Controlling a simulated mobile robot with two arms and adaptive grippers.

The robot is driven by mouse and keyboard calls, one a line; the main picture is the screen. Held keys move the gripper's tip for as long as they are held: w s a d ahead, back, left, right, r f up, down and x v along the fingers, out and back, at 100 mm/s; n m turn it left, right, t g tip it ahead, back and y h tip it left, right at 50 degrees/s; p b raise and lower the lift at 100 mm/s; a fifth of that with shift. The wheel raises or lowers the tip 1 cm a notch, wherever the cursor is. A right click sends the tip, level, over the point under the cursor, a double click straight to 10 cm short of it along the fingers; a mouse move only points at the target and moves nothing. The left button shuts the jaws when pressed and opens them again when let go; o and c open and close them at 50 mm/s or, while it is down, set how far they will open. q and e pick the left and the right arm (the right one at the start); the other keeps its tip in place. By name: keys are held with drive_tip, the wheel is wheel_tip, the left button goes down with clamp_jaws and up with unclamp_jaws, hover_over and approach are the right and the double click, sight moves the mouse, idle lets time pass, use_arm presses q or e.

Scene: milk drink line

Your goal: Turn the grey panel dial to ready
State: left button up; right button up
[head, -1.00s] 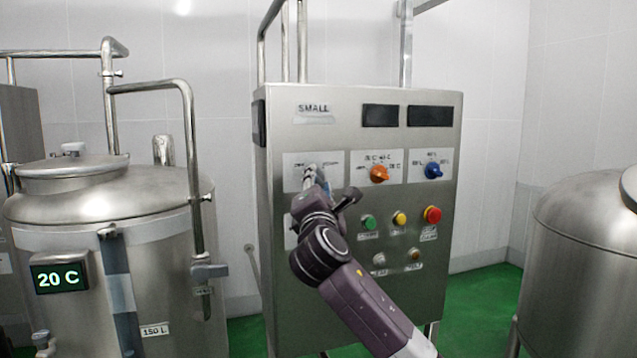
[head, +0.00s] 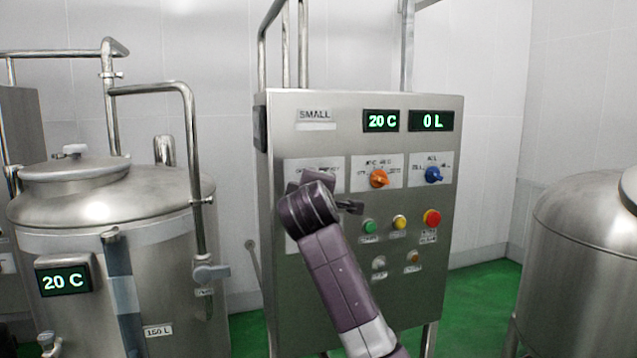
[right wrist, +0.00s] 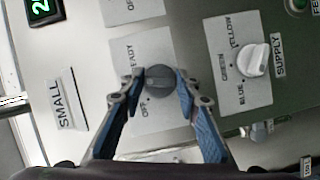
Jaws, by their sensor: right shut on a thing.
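The grey panel dial (right wrist: 160,84) shows in the right wrist view on a white label plate with the words "READY" and "OFF". My right gripper (right wrist: 163,92) has its two blue-padded fingers on either side of the dial and is shut on it. In the head view my right gripper and forearm (head: 318,215) cover the dial at the left of the control panel (head: 320,320). The panel's displays (head: 381,121) are lit and read "20 C" and "0 L". My left gripper is not in view.
A white supply dial (right wrist: 251,60) sits beside the grey one. An orange dial (head: 379,178), a blue dial (head: 433,174) and several buttons, including a red one (head: 432,217), are right of my arm. Steel tanks stand at left (head: 110,205) and right (head: 590,230).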

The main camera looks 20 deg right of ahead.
drive_tip(key=shift+d+r+m+g+y+p, duration=0.15)
drive_tip(key=shift+m+g+y+p, duration=0.15)
drive_tip(key=shift+m, duration=0.45)
drive_tip(key=shift+a+r+m+g+y+p, duration=0.15)
drive_tip(key=shift+m+y, duration=0.2)
drive_tip(key=shift+m, duration=0.45)
drive_tip(key=shift+d+r+m+g+y+p, duration=0.1)
drive_tip(key=shift+m+g+y+p, duration=0.2)
drive_tip(key=shift+m, duration=0.45)
drive_tip(key=o, duration=0.9)
drive_tip(key=shift+c, duration=0.2)
drive_tip(key=shift+o, duration=1.4)
drive_tip(key=shift+f, duration=0.15)
drive_tip(key=v, duration=1.1)
drive_tip(key=shift+s, duration=0.3)
